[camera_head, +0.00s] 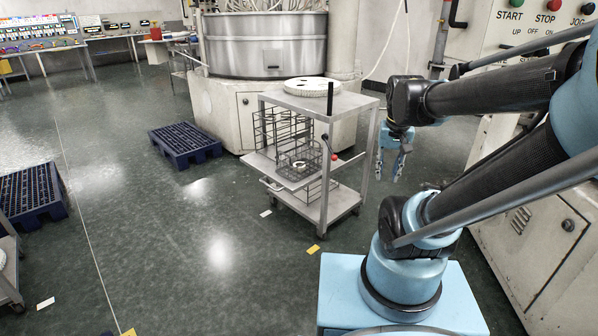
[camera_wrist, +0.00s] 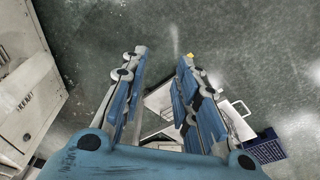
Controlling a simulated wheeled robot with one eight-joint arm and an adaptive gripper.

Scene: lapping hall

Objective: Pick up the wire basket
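A wire basket (camera_head: 287,166) of dark grey wire sits on the pulled-out middle shelf (camera_head: 262,168) of a metal trolley, with a pale round part inside it. A taller wire rack (camera_head: 262,128) stands behind it to the left, and the wires overlap, so their exact borders are hard to tell. My gripper (camera_head: 388,177) hangs to the right of the trolley, fingers down, apart from the basket. In the wrist view my gripper (camera_wrist: 162,56) has its two fingers spread with nothing between them. There the fingers partly hide the trolley, and I cannot make out the basket.
The trolley top (camera_head: 345,101) carries a pale perforated disc (camera_head: 308,87), with a dark upright post at its front edge. A blue pallet (camera_head: 186,144) lies left of the trolley. A large machine (camera_head: 265,48) stands behind, and a control cabinet (camera_head: 530,220) at right.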

